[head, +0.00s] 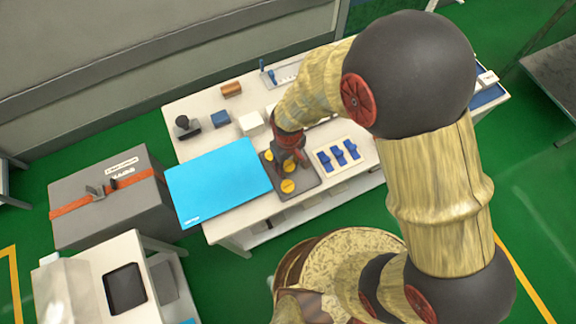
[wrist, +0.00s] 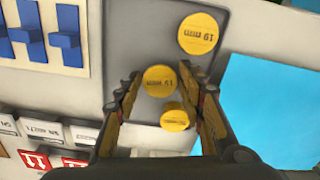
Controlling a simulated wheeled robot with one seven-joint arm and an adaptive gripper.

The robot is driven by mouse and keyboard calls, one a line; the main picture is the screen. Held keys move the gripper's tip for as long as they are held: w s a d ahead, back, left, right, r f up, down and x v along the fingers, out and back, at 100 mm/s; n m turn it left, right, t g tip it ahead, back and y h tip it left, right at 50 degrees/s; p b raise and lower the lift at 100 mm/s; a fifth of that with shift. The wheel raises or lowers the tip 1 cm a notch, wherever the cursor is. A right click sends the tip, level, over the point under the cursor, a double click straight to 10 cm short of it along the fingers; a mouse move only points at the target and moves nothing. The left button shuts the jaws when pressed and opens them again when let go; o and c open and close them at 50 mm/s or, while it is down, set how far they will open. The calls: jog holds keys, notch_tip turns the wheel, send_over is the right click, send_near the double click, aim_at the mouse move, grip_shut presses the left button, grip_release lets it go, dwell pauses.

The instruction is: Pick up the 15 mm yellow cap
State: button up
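Three round yellow caps stand on a dark grey tray (head: 306,184). The largest, marked 19 mm (wrist: 198,33), is at the top of the wrist view and at the front of the tray in the head view (head: 288,187). A middle cap (wrist: 159,81), its mm label hard to read, shows between my fingers. A smaller cap (wrist: 177,117) sits beside it, closer to the right finger; its label is unreadable. Which of these two is the 15 mm cap I cannot tell for sure. My gripper (wrist: 160,73) is open, pointing down over the tray, and holds nothing; contact is not visible.
A blue mat (head: 217,182) lies left of the tray in the head view. A white panel with blue clips (head: 339,154) stands right. A white box (head: 251,122), blue block (head: 221,119) and black stamp-like object (head: 186,125) sit behind.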

jog(key=shift+c, duration=0.6)
jog(key=c, duration=0.4)
jog(key=shift+r, duration=0.15)
